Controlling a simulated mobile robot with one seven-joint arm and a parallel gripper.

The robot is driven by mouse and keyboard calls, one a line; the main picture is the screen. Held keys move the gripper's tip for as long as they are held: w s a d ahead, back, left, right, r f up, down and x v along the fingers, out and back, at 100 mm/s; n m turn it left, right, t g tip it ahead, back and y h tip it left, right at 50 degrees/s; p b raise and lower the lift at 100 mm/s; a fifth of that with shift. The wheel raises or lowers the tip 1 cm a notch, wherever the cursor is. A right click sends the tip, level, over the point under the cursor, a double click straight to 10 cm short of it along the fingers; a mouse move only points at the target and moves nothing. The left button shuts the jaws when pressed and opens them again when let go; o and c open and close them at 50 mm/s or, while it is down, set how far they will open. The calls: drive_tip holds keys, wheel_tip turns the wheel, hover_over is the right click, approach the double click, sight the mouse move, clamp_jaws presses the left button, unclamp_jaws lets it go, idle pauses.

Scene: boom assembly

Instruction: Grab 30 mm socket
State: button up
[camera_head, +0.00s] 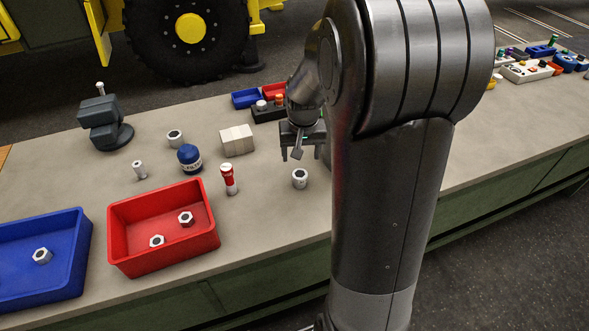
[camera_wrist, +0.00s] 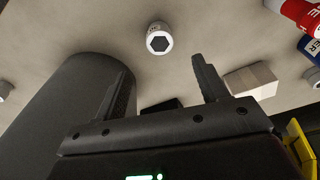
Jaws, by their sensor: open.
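A short pale metal socket (camera_head: 300,178) stands on the bench near my gripper, its dark hex opening facing up. In the wrist view this socket (camera_wrist: 158,38) lies beyond the fingertips, roughly centred between them; its side marking is too small to read. Two more metal sockets stand farther left, a wider one (camera_head: 175,137) and a slim one (camera_head: 139,169). I cannot tell by marking which is 30 mm. My gripper (camera_head: 298,154) is above the bench, just behind and over the near socket, apart from it. Its fingers (camera_wrist: 163,82) are spread with nothing between them.
A red and white bottle (camera_head: 229,180), a blue container (camera_head: 189,158) and a pale block (camera_head: 237,140) stand left of my gripper. A red bin (camera_head: 124,263) and a blue bin (camera_head: 20,303) hold hex nuts. A grey vise-like device (camera_head: 104,130) stands at the back left.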

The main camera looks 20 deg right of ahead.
sight(300, 174)
drive_tip(key=shift+w+d+f, duration=0.15)
drive_tip(key=shift+f, duration=0.3)
drive_tip(key=shift+w+d+f, duration=0.1)
drive_tip(key=shift+f, duration=0.3)
drive_tip(key=f, duration=0.3)
drive_tip(key=w+f, duration=0.1)
drive_tip(key=f, duration=0.6)
drive_tip(key=shift+w, duration=0.15)
drive_tip(key=shift+c, duration=0.4)
drive_tip(key=c, duration=1.1)
